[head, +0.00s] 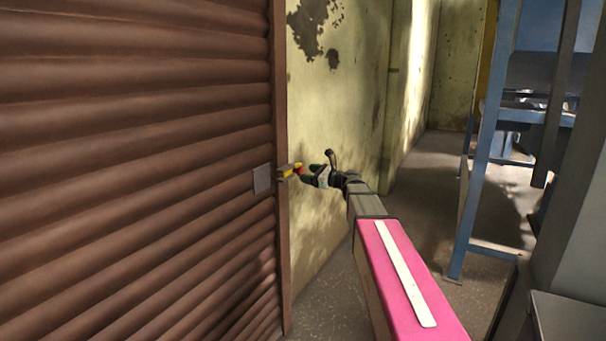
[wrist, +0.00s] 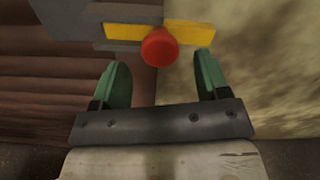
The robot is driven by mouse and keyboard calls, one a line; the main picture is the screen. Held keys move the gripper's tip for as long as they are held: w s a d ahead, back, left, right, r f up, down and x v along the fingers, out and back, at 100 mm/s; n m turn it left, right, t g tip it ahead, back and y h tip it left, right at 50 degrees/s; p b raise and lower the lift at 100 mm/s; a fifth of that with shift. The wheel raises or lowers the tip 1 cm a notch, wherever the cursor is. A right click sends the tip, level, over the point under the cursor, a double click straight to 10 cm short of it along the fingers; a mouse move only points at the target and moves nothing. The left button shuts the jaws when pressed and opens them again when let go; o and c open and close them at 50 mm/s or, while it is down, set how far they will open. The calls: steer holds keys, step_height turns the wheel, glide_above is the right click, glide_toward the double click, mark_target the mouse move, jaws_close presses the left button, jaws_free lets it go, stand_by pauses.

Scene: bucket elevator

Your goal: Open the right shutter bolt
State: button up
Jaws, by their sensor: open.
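The brown ribbed shutter (head: 140,170) fills the left of the head view. Its right bolt has a yellow bar (head: 286,172) and a red knob (head: 299,168) at the shutter's right edge. In the wrist view the red knob (wrist: 160,47) sits at the top centre, in front of the yellow bar (wrist: 188,33). My gripper (wrist: 157,80) is open, its two green fingers pointing up toward the knob, one on either side of its line. The knob lies just beyond the fingertips, with nothing held. In the head view my gripper (head: 306,174) is beside the bolt, its fingers partly hidden.
A grey plate (head: 262,179) is fixed on the shutter beside the bolt. A stained yellowish wall (head: 335,100) stands close behind. A blue metal frame (head: 487,140) stands to the right. Open floor (head: 425,185) lies between the wall and the frame.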

steer(key=v, duration=0.7)
steer(key=s+a+f+n+g+h, duration=0.25)
steer(key=s+f+n, duration=0.3)
steer(key=f, duration=0.45)
steer(key=s+a+f+n+g+h, duration=0.1)
steer(key=s+f+n+g+h, duration=0.25)
steer(key=s+f, duration=0.45)
steer(key=s+d+f+n+g+h, duration=0.2)
steer(key=s+d+f+n+h, duration=0.1)
steer(key=s+f+n, duration=0.3)
steer(key=s+d+f+n+g+h, duration=0.2)
steer(key=s+d+f+n+h, duration=0.1)
steer(key=s+f+n+h, duration=0.3)
step_height(320, 180, down, 4)
steer(key=shift+s+d+r+n, duration=0.15)
steer(key=shift+s+d+n, duration=0.25)
steer(key=shift+s, duration=0.55)
